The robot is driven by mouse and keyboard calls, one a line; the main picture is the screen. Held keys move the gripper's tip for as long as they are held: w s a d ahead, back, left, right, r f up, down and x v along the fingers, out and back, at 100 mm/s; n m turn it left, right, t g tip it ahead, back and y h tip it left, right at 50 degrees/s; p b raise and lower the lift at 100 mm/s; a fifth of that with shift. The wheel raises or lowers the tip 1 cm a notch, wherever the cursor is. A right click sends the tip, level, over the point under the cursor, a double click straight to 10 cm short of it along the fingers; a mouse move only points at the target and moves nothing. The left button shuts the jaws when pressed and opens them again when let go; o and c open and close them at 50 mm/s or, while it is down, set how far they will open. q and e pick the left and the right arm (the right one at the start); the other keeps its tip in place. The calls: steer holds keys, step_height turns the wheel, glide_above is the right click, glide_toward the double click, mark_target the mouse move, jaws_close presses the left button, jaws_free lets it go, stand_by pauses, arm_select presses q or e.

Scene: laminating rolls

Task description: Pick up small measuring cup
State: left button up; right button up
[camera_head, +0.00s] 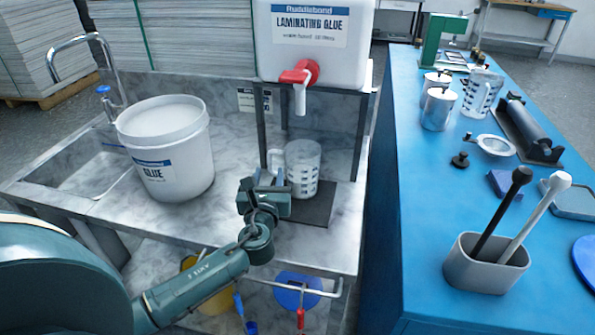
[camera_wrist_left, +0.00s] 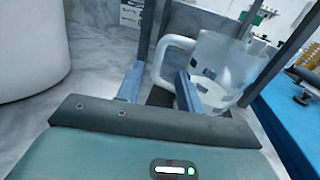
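A clear measuring cup (camera_head: 303,166) with a handle on its left side stands upright on a dark mat (camera_head: 318,208), below the red tap of the glue tank. It also shows in the left wrist view (camera_wrist_left: 226,65), where its white handle lies between the finger lines. My left gripper (camera_head: 270,178) is at the cup's handle side, with its two fingers apart. In the left wrist view the fingers (camera_wrist_left: 158,88) stand either side of the handle's lower part; I cannot tell whether they touch it. A second measuring cup (camera_head: 482,92) stands on the blue table. My right gripper is not in view.
The laminating glue tank (camera_head: 312,38) sits on a metal stand whose legs flank the cup. A white glue bucket (camera_head: 168,150) stands left on the marble counter. The blue table (camera_head: 415,175) at right holds metal canisters, a roller and a grey tool holder (camera_head: 484,268).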

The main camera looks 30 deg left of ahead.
mark_target(270, 165)
arm_select(q)
steer(key=x, duration=0.4)
steer(key=shift+a, duration=0.1)
steer(key=shift+f, duration=0.1)
steer(key=shift+s, duration=0.1)
steer(key=shift+c, duration=0.6)
jaws_close()
